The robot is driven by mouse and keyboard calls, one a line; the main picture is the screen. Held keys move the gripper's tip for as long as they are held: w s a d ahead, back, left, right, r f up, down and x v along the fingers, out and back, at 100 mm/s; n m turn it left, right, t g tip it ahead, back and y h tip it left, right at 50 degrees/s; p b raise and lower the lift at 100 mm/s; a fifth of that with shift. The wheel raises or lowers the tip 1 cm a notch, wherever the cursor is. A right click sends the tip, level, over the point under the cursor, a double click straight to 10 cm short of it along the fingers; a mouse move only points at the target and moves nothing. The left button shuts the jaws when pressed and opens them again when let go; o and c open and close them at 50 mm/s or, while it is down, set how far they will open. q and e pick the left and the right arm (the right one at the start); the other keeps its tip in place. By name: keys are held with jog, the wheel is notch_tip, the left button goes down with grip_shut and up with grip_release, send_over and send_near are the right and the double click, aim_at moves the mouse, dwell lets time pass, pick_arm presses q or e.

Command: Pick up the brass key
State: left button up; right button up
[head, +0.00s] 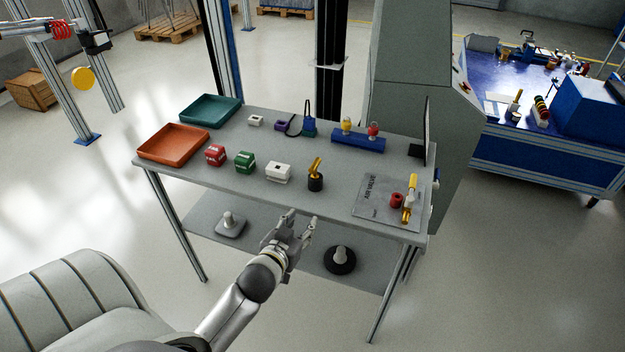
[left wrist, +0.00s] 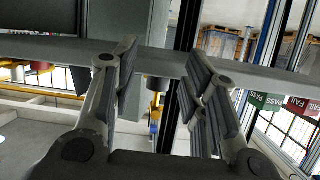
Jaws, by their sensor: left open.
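A brass-coloured key-like piece (head: 316,166) stands tilted in a small black round holder (head: 315,183) near the front edge of the grey table (head: 225,185). My left gripper (head: 301,218) is open and empty. In the head view it appears below the holder, in front of the table edge and apart from the key. In the left wrist view, its spread fingers (left wrist: 160,65) show with the table edge behind them, upside down. A small yellow patch shows between the fingers there, but I cannot tell what it is. My right gripper is not in view.
Red (head: 215,155), green (head: 245,162) and white (head: 278,172) boxes stand left of the holder. Orange (head: 172,145) and teal (head: 211,111) trays lie farther left. A grey mat (head: 375,200) with tools lies right.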

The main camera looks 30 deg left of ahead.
aim_at(311, 171)
pick_arm(q)
notch_tip(311, 171, up, 9)
jog(key=w+a+t, duration=0.2)
jog(key=w+t, duration=0.1)
jog(key=t, duration=0.1)
jog(key=w, duration=0.3)
jog(key=w+a, duration=0.1)
jog(key=w, duration=0.2)
jog(key=w+a, duration=0.1)
jog(key=w, duration=0.3)
jog(key=shift+f, duration=0.25)
jog(key=shift+s, duration=0.1)
grip_shut()
